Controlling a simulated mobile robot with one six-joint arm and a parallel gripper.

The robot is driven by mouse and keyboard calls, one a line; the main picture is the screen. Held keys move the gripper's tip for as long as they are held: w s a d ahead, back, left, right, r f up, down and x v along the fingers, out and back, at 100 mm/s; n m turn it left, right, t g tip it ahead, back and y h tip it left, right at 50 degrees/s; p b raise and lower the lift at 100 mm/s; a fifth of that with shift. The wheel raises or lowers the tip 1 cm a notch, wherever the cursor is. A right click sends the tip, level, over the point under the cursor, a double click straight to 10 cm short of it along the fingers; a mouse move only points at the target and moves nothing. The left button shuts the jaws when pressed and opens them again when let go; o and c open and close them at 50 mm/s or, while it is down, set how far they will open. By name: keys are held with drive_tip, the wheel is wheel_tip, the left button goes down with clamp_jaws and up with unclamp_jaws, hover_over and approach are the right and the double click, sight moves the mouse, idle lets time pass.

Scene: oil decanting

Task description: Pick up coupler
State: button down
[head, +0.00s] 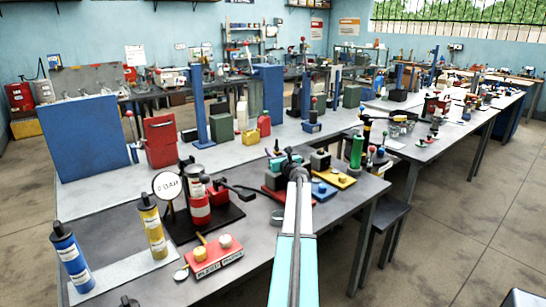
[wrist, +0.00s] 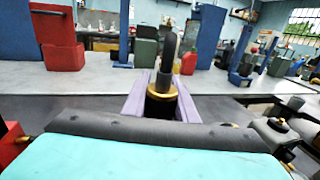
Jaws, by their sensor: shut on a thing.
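The coupler (wrist: 162,98) is a dark cylinder with brass-coloured bands and a grey stem rising from its top. In the wrist view it sits upright between the two pale purple fingers of my gripper (wrist: 162,106), which is shut on it. The grey table lies behind and below it. In the head view my gripper (head: 294,168) is over the far part of the near table. The coupler is hard to make out there among the dark parts at the arm's end.
A red block (head: 212,258) and blue (head: 71,258) and yellow (head: 152,227) bottles stand at the near left. A yellow plate (head: 335,177) lies right of my gripper. A stool (head: 384,216) stands at the right.

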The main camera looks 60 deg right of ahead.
drive_tip(key=r+b+v, duration=0.2)
drive_tip(key=r+v, duration=0.1)
drive_tip(key=v, duration=1.3)
drive_tip(key=shift+w+a, duration=0.2)
drive_tip(key=shift+a, duration=0.15)
